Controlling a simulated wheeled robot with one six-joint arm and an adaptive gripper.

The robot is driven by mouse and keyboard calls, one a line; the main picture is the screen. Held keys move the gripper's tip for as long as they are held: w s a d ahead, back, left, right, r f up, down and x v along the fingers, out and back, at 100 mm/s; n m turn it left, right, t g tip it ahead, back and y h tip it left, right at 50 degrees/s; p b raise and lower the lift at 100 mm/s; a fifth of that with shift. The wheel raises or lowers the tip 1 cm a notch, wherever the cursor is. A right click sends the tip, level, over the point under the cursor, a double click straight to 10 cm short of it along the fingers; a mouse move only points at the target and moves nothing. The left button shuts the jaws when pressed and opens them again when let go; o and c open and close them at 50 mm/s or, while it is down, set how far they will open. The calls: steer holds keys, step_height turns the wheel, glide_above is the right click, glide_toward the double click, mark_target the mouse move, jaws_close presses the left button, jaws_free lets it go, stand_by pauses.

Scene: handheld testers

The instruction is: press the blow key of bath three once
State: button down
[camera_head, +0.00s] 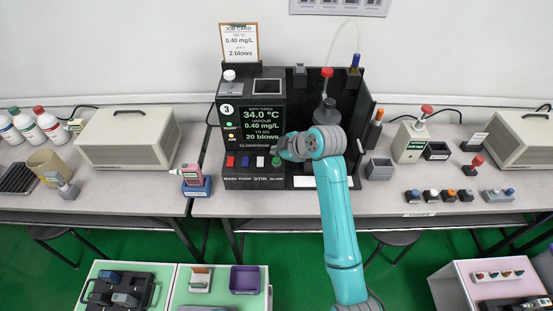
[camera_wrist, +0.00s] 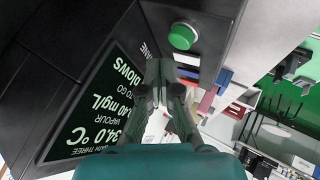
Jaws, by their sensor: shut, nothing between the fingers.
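Bath three (camera_head: 232,184) is a dark unit marked 3 on the middle bench. Its screen (camera_head: 262,122) reads 34.0 °C, vapour 0.40 mg/L, to go 20 blows. Red, blue and white keys and the green blow key (camera_head: 276,161) form a row below it. The blow key also shows in the wrist view (camera_wrist: 182,36), uncovered. My gripper (camera_head: 280,148) is shut and empty, in front of the panel close to the blow key. In the wrist view, its fingertips (camera_wrist: 160,66) are apart from the key in the picture; the exact gap cannot be told.
A card (camera_head: 239,42) above the unit reads 0.40 mg/L, 2 blows. A pink handheld tester (camera_head: 192,175) stands in a blue holder to the left. White boxes (camera_head: 127,138) flank the unit.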

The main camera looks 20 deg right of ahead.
mark_target(278, 161)
steer(key=shift+r, duration=2.2)
